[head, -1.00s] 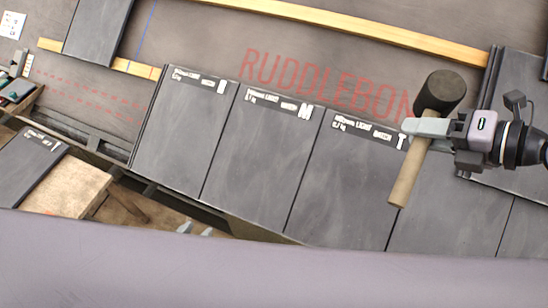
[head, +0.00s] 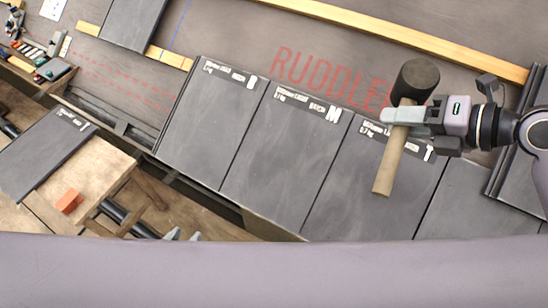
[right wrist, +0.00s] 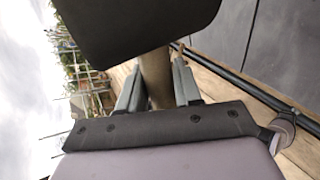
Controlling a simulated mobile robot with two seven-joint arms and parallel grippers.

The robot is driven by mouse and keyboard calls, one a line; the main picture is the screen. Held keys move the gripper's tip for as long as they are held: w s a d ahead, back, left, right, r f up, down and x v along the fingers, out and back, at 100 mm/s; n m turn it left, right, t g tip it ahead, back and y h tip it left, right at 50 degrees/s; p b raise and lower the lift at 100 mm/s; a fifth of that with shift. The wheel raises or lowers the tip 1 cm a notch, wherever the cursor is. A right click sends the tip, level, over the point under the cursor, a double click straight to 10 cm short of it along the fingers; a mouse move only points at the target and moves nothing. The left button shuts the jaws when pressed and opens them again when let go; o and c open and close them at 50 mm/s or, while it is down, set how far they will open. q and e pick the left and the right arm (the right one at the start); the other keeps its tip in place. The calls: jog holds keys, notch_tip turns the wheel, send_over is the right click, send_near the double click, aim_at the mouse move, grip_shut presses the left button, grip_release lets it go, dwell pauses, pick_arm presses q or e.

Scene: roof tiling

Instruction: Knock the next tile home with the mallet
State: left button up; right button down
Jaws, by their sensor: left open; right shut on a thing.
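A mallet with a black head (head: 415,80) and a wooden handle (head: 390,165) is held in my right gripper (head: 398,116), shut on the handle just below the head. It hangs over the T-marked tile (head: 365,190); its height above it is hard to tell. The right wrist view also shows the mallet head (right wrist: 135,25) large and close. An M-marked tile (head: 280,155) and another labelled tile (head: 205,120) lie to the left in the same row. A further tile (head: 465,205) is partly seen at right.
A wooden batten (head: 410,38) runs above the row. A loose tile (head: 45,150) and an orange block (head: 69,201) rest on a wooden bench (head: 105,165) at left. Tools and small items (head: 45,65) lie at the far left. More tiles stand at the right edge.

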jog(key=shift+r, duration=0.1)
jog(key=c, duration=1.5)
grip_release()
grip_shut()
